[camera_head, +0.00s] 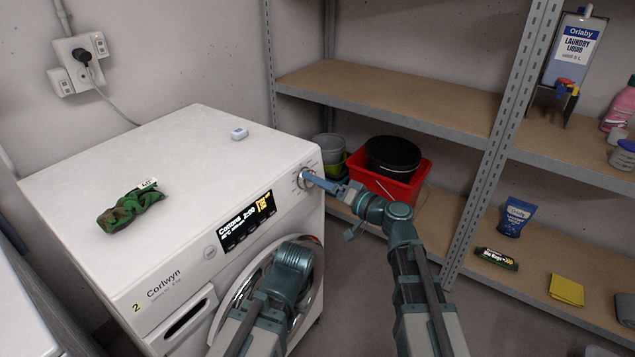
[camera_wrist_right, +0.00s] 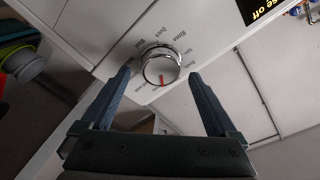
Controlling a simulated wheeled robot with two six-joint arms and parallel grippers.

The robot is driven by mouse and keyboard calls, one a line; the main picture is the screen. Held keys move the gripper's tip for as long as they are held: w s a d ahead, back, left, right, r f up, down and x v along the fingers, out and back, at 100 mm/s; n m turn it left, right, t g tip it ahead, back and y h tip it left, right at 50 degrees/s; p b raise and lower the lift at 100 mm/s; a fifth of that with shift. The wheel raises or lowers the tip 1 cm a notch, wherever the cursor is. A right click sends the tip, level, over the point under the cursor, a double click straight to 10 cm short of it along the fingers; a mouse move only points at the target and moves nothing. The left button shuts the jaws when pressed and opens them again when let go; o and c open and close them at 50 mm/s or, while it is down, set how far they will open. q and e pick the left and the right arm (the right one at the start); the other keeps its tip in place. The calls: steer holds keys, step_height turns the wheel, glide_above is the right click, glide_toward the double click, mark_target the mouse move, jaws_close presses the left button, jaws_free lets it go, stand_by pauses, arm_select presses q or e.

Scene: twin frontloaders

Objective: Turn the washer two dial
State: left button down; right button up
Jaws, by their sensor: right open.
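Washer two (camera_head: 190,170) is a white front loader with a "2" sticker, a "Corlwyn" label and a lit display (camera_head: 245,218). Its dial (camera_head: 304,179) is at the right end of the front panel. In the right wrist view the dial (camera_wrist_right: 161,69) is a silver knob with a red mark pointing toward the bottom of the picture, with printed labels around it. My right gripper (camera_wrist_right: 163,85) is open, its two blue fingers reaching to either side of the dial. I cannot tell if they touch it. My left arm (camera_head: 285,280) is in front of the round door; its fingers are hidden.
A green camouflage cloth bundle (camera_head: 132,207) and a small white box (camera_head: 239,133) lie on the washer top. Metal shelves (camera_head: 400,105) stand at the right, with a red crate (camera_head: 410,188) holding a black bucket near my right arm. Grey floor shows between.

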steer(key=v, duration=1.3)
steer(key=s+a+f+n+g+h, duration=0.1)
steer(key=s+a+f+g+h, duration=0.2)
steer(key=f, duration=0.5)
steer(key=s+f+g+h, duration=0.2)
steer(key=s+f+g, duration=0.15)
steer(key=f, duration=0.35)
steer(key=s+d+f+m+g+h, duration=0.1)
steer(key=s+d+f+g+h, duration=0.3)
steer(key=d+f+h, duration=0.35)
steer(key=s+a+n+g+h, duration=0.1)
steer(key=s+a+n+h, duration=0.15)
steer(key=s+a, duration=0.5)
step_height(320, 180, up, 30)
steer(key=a+p, duration=0.2)
steer(key=p, duration=2.7)
steer(key=shift+w+a+r+n+p, duration=0.2)
steer(key=shift+w+a+n+p, duration=0.15)
steer(key=shift+w+n, duration=0.1)
